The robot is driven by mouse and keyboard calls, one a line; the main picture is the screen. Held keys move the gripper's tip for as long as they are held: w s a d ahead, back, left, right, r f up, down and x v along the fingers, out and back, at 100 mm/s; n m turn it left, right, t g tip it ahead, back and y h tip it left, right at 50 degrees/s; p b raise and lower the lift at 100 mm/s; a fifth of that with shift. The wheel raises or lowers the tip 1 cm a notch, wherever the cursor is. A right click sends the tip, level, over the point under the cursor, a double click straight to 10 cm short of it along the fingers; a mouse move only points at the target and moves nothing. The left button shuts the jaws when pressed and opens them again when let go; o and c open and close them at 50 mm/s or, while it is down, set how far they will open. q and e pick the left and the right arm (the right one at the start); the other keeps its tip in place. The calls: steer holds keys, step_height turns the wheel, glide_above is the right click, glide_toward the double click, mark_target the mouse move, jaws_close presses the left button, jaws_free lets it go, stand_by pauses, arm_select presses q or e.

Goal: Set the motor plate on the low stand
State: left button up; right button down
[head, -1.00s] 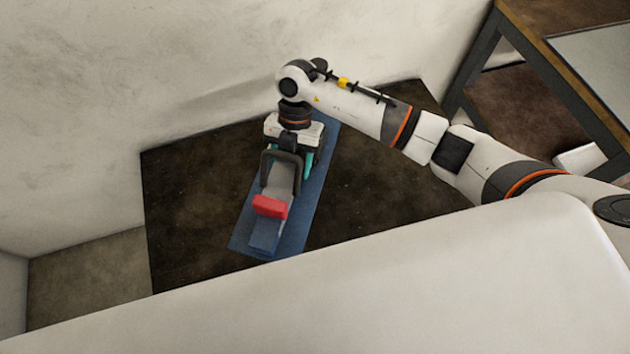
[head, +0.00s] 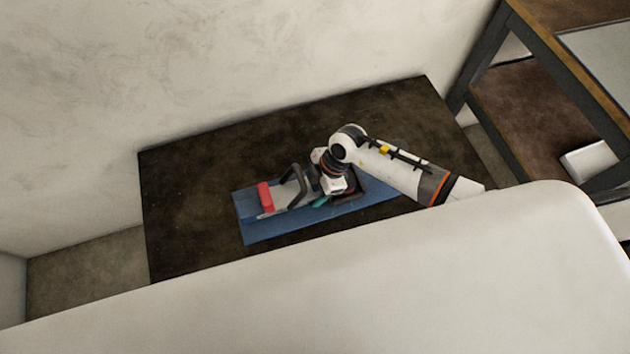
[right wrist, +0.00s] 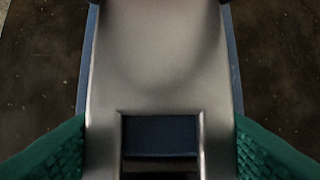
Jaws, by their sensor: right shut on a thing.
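The motor plate appears to be the long blue board (head: 260,230) with a grey metal piece (head: 292,198), a red block (head: 265,196) and a black handle on top. My right gripper (head: 325,198) is shut on it near the handle. In the right wrist view, the teal fingertips flank the grey metal piece (right wrist: 160,70), which has a slot with blue below. The board lies over the dark brown flat top (head: 200,175), which looks like the low stand. Whether they touch is unclear. The board's right part is partly hidden by my right arm. My left gripper is not in view.
A pale wall (head: 200,80) runs behind the dark top. A table with a dark metal frame (head: 565,80) and a lower shelf stands at the right, with a white object (head: 590,160) on the shelf. The dark top is bare left of and behind the board.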

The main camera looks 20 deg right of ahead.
steer(key=shift+w+f+b, duration=0.1)
steer(key=shift+f+b, duration=0.3)
steer(key=shift+f, duration=1.75)
steer(key=shift+c, duration=2.3)
jaws_free()
steer(key=shift+f, duration=0.1)
steer(key=p+v, duration=0.1)
steer(key=v, duration=1.1)
steer(key=shift+s, duration=0.25)
